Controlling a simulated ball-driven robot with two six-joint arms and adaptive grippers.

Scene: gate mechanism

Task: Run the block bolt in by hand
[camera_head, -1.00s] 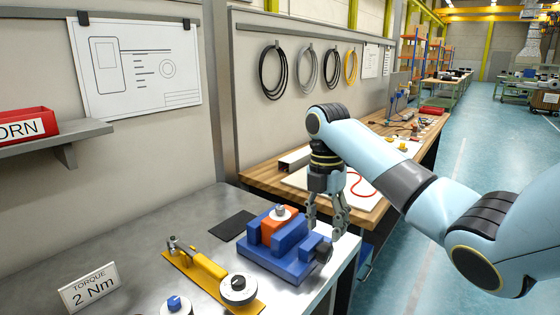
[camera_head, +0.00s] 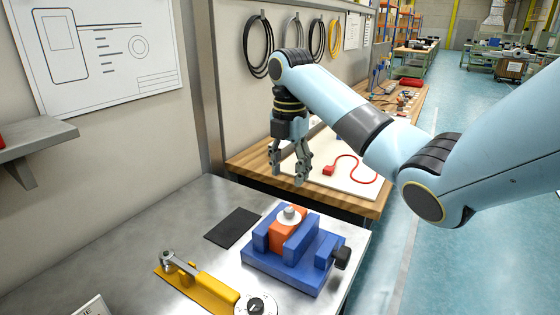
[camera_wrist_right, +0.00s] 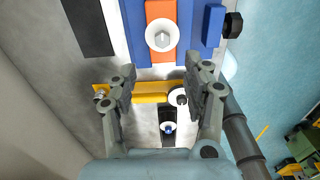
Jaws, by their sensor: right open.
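The block bolt (camera_head: 290,212), a grey hex head on a pale round washer, sits on top of an orange block (camera_head: 280,236). The block is held between the jaws of a blue vise (camera_head: 312,281). In the right wrist view the bolt (camera_wrist_right: 162,38) and the orange block (camera_wrist_right: 162,8) are near the top edge. My right gripper (camera_head: 288,178) points down, open and empty, above and behind the vise, apart from the bolt. Its fingers (camera_wrist_right: 158,78) show in the right wrist view on either side, below the bolt in that picture. My left gripper is not in view.
A yellow tool with a dial (camera_head: 218,287) lies on the metal bench, left of and nearer than the vise. A black mat (camera_head: 233,228) lies behind. The vise's black knob (camera_head: 341,257) sticks out right. A wooden bench (camera_head: 250,162) with a white board stands beyond.

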